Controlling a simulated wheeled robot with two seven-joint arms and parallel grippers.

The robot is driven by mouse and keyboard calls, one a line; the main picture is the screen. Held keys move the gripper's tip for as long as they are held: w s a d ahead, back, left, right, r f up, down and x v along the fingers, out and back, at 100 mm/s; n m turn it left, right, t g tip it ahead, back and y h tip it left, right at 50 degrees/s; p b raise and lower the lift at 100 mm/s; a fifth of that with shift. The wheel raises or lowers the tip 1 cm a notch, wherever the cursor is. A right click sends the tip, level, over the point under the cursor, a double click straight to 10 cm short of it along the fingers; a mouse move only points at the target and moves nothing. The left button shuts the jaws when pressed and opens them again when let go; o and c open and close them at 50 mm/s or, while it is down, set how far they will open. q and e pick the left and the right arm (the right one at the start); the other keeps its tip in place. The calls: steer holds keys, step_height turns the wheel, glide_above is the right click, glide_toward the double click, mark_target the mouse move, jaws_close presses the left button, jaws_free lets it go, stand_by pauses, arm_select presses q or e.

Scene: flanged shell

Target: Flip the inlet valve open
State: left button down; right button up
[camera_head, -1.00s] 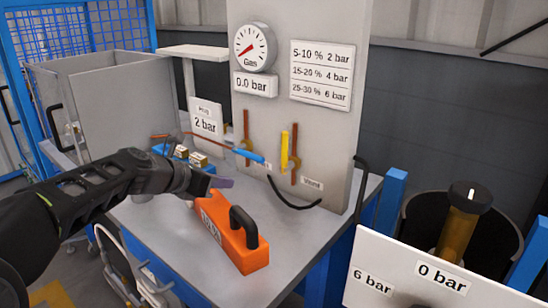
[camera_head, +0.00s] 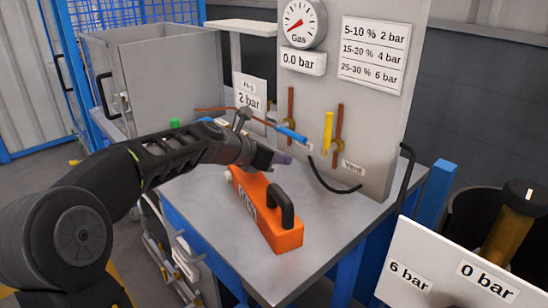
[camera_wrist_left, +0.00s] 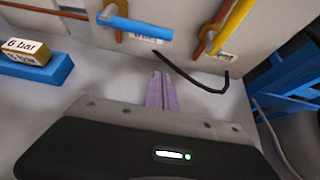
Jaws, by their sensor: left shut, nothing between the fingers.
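The inlet valve's blue lever (camera_head: 291,134) is on the panel, left of the yellow vent lever (camera_head: 327,133). The blue lever lies roughly crosswise to its copper pipe, while the yellow one stands upright along its pipe. In the left wrist view the blue lever (camera_wrist_left: 136,27) crosses above my fingers, with the label partly hidden under it. My left gripper (camera_head: 284,158) is shut and empty, in front of and a little below the blue lever, apart from it as far as I can see. Its purple fingertips (camera_wrist_left: 160,76) point toward the panel. My right gripper is not in view.
An orange block with a black handle (camera_head: 284,235) lies on the grey table (camera_head: 341,225) below my left gripper. A gas gauge (camera_head: 301,23) reads low above a 0.0 bar display (camera_head: 303,62).

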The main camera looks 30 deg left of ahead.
arm_select(q)
steer(key=x, duration=0.5)
steer(key=shift+w, duration=0.15)
step_height(320, 180, up, 3)
steer(key=shift+w+d+p, duration=0.1)
steer(key=shift+p, duration=0.25)
steer(key=shift+w+r, duration=0.1)
steer(key=shift+r, duration=0.4)
